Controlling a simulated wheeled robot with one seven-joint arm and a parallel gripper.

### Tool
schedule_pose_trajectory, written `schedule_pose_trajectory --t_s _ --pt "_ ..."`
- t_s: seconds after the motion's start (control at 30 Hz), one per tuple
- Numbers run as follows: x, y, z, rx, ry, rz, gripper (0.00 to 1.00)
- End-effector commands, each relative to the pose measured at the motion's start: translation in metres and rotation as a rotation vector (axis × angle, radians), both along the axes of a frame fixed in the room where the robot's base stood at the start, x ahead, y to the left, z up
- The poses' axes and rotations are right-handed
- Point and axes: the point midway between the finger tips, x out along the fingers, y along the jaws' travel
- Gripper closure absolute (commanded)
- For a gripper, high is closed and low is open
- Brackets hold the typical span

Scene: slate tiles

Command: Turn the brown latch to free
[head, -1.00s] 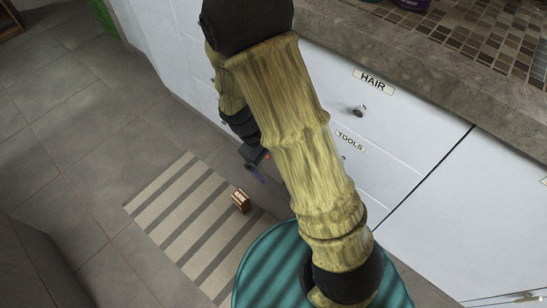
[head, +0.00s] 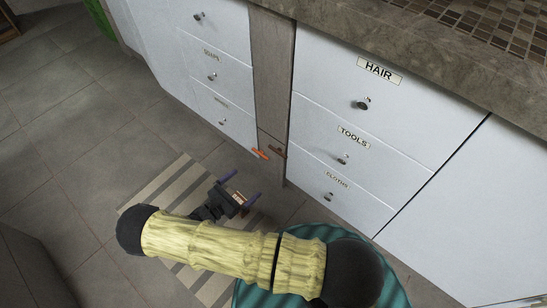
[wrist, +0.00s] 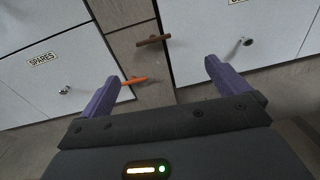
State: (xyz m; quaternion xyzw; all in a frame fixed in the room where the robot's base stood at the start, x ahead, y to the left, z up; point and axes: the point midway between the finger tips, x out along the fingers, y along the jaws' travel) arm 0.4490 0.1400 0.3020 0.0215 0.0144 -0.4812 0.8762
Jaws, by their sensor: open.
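The brown latch (head: 277,149) is a short bar on the narrow wooden panel (head: 272,75) between two white drawer stacks. In the wrist view the brown latch (wrist: 153,41) lies nearly level, slightly tilted, beyond my fingertips. An orange bar (head: 261,154) sits below and left of it; it also shows in the wrist view (wrist: 134,80), near my left finger. My gripper (head: 243,185) has purple fingers, is open and empty, and is low in front of the panel, apart from the latch. In the wrist view my gripper (wrist: 162,73) spans the panel.
White drawers with knobs flank the panel; the right ones read HAIR (head: 379,71), TOOLS and CLOTHS. A stone counter (head: 420,65) overhangs them. A striped mat (head: 158,186) lies on grey tiles.

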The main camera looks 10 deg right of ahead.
Motion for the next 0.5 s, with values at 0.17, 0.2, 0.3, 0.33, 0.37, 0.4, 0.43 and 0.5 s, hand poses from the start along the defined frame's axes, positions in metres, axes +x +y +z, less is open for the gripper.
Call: schedule_pose_trajectory --t_s 0.17,0.2,0.3,0.33,0.37,0.4,0.43,0.5 --pt "0.0016 0.0085 -0.0092 -0.056 -0.008 0.07 0.0" --pt "0.0017 0.0087 -0.0091 -0.056 -0.008 0.07 0.0" --pt "0.0016 0.0084 -0.0088 -0.055 -0.006 0.068 0.0" --pt "0.0015 0.0082 -0.0089 -0.055 -0.006 0.068 0.0" --pt "0.0016 0.008 -0.0089 -0.055 -0.006 0.067 0.0" --pt "0.0017 0.0073 -0.0089 -0.053 -0.007 0.065 0.0" --pt "0.0019 0.0065 -0.009 -0.053 -0.007 0.064 0.0" --pt "0.003 0.0047 -0.0092 -0.053 -0.007 0.063 0.0"
